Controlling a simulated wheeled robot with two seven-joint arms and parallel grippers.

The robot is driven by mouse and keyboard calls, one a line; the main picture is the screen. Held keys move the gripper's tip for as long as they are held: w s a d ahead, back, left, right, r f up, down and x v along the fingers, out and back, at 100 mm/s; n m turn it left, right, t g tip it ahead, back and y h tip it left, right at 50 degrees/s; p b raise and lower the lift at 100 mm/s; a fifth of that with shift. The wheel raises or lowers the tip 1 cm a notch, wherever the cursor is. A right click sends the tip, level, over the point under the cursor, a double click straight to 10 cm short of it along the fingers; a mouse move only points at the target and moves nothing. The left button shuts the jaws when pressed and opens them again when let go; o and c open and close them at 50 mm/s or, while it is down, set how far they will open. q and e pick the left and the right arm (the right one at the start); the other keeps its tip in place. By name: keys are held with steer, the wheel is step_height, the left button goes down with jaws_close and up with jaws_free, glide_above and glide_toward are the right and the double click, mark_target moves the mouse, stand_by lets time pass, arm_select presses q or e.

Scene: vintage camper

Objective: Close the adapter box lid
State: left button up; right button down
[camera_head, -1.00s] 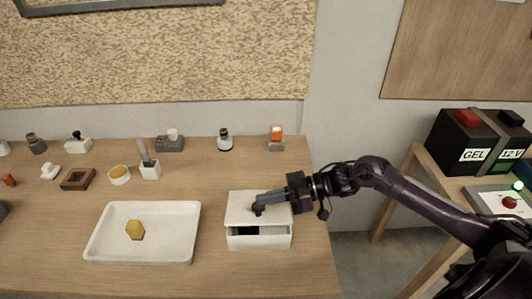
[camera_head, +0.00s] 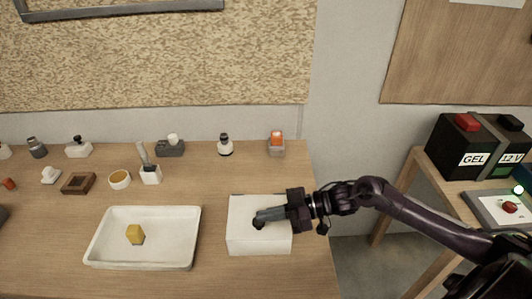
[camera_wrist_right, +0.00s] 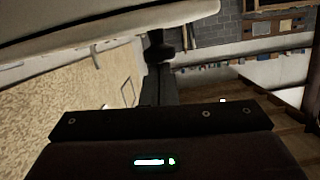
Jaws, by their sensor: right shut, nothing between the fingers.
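The white adapter box (camera_head: 258,243) stands near the right end of the wooden table. Its lid (camera_head: 240,207) lies down level with the box front, and no dark gap shows between them. My right gripper (camera_head: 258,223) is shut and empty, with its fingertips at the top of the lid. In the right wrist view the shut fingers (camera_wrist_right: 158,45) reach up to a pale surface (camera_wrist_right: 90,22) that fills the top left. My left gripper is not in view.
A white tray (camera_head: 97,255) with a yellow block (camera_head: 135,234) stands left of the box. Several small items, including a brush holder (camera_head: 151,174) and an orange-topped item (camera_head: 276,145), line the back. A side table with a GEL battery (camera_head: 465,147) stands at the right.

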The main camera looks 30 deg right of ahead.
step_height(320, 180, up, 4)
steer(key=p, duration=0.3)
steer(key=shift+w, duration=0.15)
steer(key=shift+s+d+r+b, duration=0.15)
steer(key=shift+s+d+b, duration=0.15)
steer(key=shift+s+d, duration=0.7)
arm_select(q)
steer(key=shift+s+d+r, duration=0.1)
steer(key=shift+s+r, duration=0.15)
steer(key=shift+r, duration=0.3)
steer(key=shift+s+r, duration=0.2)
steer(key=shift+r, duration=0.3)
arm_select(e)
steer(key=v, duration=0.7)
steer(key=shift+d+r, duration=0.2)
steer(key=shift+d, duration=0.1)
steer(key=shift+w, duration=0.2)
